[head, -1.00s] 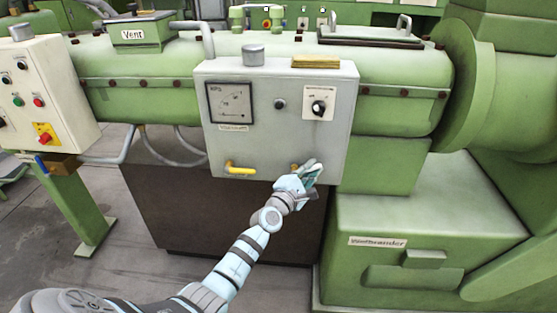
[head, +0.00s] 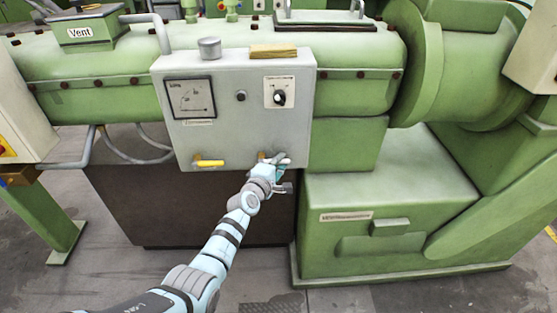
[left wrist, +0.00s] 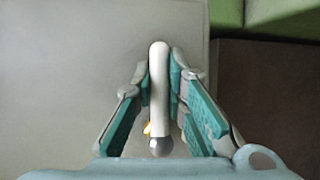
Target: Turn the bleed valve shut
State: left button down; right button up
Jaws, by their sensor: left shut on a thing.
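A grey control box (head: 225,125) on the green machine carries two valves along its lower edge. The left valve has a yellow lever (head: 209,163) lying level, pointing right. The right valve shows only a small orange-brown stub (head: 262,156); my left gripper (head: 277,165) covers the rest. In the left wrist view, my left gripper (left wrist: 160,88) is shut on a pale valve lever (left wrist: 159,75), a finger on each side. The lever runs upright in that picture, with a round metal end (left wrist: 161,146) at the bottom. I cannot read which valve is the bleed valve. My right gripper is out of view.
The box face also has a gauge (head: 191,98), a dark button (head: 240,96) and a rotary switch (head: 280,98). A green machine base (head: 400,220) stands close to the right of my left gripper. A dark panel (head: 190,205) lies below the box.

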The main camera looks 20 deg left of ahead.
pick_arm(q)
jog(key=shift+f, duration=0.1)
jog(key=c, duration=1.6)
grip_release()
jog(key=v, duration=1.2)
jog(key=shift+f, duration=0.1)
